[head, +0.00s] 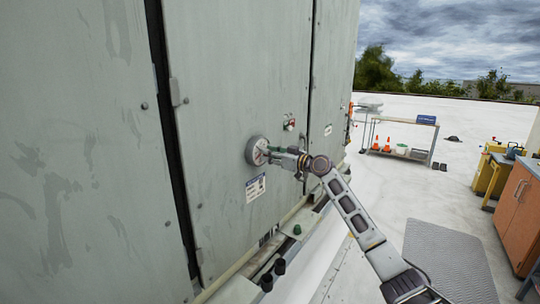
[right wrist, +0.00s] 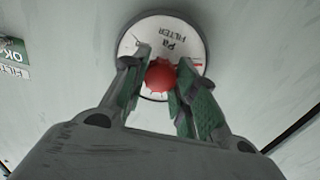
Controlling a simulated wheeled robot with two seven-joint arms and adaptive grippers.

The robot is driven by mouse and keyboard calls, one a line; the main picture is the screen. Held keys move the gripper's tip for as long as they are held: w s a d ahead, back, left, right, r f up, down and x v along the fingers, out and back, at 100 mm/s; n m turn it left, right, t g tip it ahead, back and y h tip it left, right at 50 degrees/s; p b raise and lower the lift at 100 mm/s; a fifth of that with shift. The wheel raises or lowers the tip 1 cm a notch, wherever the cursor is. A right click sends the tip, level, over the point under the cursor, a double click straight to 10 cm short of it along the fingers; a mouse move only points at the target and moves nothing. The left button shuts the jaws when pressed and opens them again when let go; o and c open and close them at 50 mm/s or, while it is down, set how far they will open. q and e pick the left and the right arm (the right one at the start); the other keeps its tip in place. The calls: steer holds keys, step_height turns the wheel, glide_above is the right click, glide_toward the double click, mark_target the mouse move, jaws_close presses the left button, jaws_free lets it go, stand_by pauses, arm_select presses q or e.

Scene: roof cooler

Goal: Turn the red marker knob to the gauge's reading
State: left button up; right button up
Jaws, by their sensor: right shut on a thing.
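The round gauge (head: 256,150) is mounted on the grey-green cabinet panel in the head view. In the right wrist view its white dial (right wrist: 146,38) carries the upside-down words "Pa" and "FILTER". The red knob (right wrist: 160,75) sits at the dial's front, between the green-padded fingers. My right gripper (head: 270,151) reaches the gauge from the right in the head view. In the right wrist view the right gripper (right wrist: 166,78) is shut on the red knob, one finger on each side. The gauge's needle and reading cannot be made out. My left gripper is not in view.
A label (head: 255,187) is below the gauge, and a small red-marked fitting (head: 289,124) is above right. The cabinet panel (head: 80,150) fills the left. A cart (head: 403,140), orange cones and an orange cabinet (head: 515,215) stand farther right on open roof.

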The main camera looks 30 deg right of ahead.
steer(key=shift+d+m+g+p, duration=0.15)
steer(key=shift+m+p, duration=1.2)
steer(key=shift+m, duration=2)
steer(key=shift+m+g+p, duration=0.15)
steer(key=shift+m+p, duration=1.2)
steer(key=shift+m, duration=2)
steer(key=o, duration=1)
steer(key=shift+o, duration=0.2)
